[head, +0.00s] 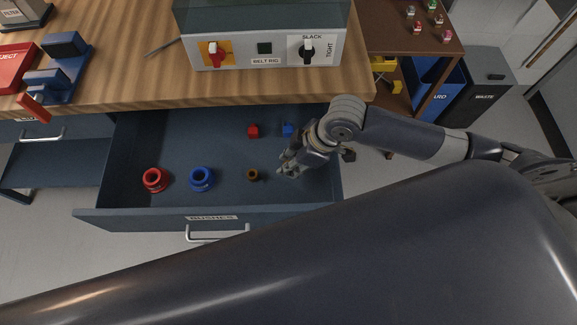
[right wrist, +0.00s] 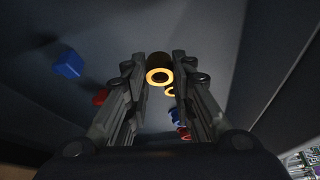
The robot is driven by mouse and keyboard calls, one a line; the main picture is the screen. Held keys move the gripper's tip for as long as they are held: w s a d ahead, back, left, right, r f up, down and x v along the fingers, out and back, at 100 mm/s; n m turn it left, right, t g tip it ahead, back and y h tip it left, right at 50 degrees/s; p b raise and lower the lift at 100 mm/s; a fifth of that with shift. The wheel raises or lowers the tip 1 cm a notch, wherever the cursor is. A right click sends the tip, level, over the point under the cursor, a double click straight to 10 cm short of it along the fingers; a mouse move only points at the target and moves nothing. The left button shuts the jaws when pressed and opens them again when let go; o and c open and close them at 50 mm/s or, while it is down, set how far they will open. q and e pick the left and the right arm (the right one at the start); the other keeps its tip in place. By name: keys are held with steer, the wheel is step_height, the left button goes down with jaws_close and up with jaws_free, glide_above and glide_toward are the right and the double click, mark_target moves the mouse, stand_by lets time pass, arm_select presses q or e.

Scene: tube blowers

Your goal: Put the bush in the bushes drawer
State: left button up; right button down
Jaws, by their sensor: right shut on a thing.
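The bushes drawer (head: 130,213) is pulled open below the workbench, with a label on its front. My right gripper (head: 286,172) is inside it, low over the right part of its floor. In the right wrist view its fingers (right wrist: 160,85) are closed around a dark bush with a bronze ring face (right wrist: 159,76). In the head view the gripper hides this bush. Whether it touches the floor I cannot tell. A small brown bush (head: 253,175) stands on the drawer floor left of the gripper. My left gripper is not in view.
The drawer also holds a red ring bush (head: 155,180), a blue ring bush (head: 201,179), a small red block (head: 253,131) and a small blue block (head: 288,129). The wooden benchtop (head: 120,85) overhangs the drawer's back. The belt rig box (head: 262,48) stands on it.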

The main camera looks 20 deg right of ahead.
steer(key=shift+f, duration=2.05)
steer(key=c, duration=1.4)
jaws_free()
steer(key=shift+f, duration=0.1)
steer(key=shift+o, duration=0.2)
steer(key=v, duration=1.2)
steer(key=shift+d, duration=0.15)
